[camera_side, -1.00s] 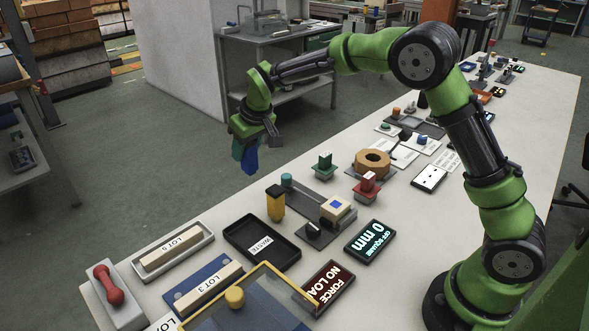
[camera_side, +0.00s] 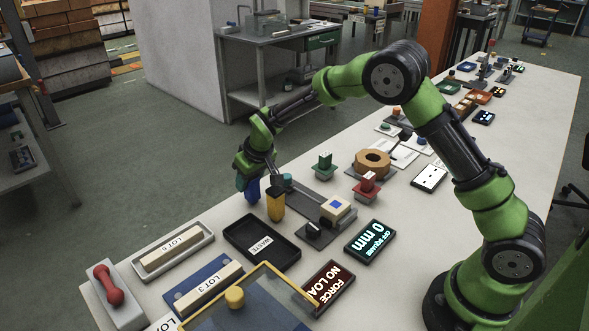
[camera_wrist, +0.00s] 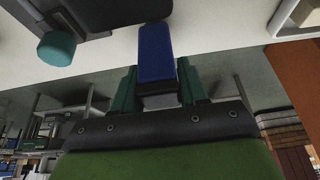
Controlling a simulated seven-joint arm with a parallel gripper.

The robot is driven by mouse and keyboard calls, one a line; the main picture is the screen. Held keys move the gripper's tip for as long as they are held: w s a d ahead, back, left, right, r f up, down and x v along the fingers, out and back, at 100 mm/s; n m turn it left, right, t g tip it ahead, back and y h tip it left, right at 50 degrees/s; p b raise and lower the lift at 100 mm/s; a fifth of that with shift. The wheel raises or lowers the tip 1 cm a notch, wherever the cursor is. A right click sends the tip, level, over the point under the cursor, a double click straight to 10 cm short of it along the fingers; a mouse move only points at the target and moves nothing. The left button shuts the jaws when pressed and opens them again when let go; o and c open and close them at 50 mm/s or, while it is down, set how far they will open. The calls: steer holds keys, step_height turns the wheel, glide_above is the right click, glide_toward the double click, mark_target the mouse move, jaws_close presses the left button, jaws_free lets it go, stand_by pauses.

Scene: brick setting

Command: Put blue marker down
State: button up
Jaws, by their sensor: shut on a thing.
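The blue marker (camera_side: 253,190) is a block-like blue piece hanging below my gripper (camera_side: 246,181) in the side view. In the wrist view the blue marker (camera_wrist: 156,50) sticks out from between the two green fingers of my gripper (camera_wrist: 157,88), which is shut on it.
A teal knob (camera_side: 287,180) stands close to the right of the gripper and also shows in the wrist view (camera_wrist: 56,48). A black WASTE tray (camera_side: 283,263) lies in front. A grey LOT 5 tray (camera_side: 206,233) is at the left. Bare table (camera_side: 222,222) lies between them.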

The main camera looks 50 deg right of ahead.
steer(key=o, duration=0.8)
steer(key=shift+f, duration=0.1)
steer(key=shift+o, duration=0.2)
steer(key=v, duration=1.2)
steer(key=s+d+r+m+t+y, duration=0.1)
steer(key=s+d+r+m, duration=0.1)
steer(key=s+r, duration=1)
steer(key=s+f+m+t+y, duration=0.1)
steer(key=s+f+m, duration=0.1)
steer(key=s, duration=1.4)
steer(key=shift+f+t, duration=0.3)
steer(key=shift+f, duration=0.2)
steer(key=shift+d, duration=0.1)
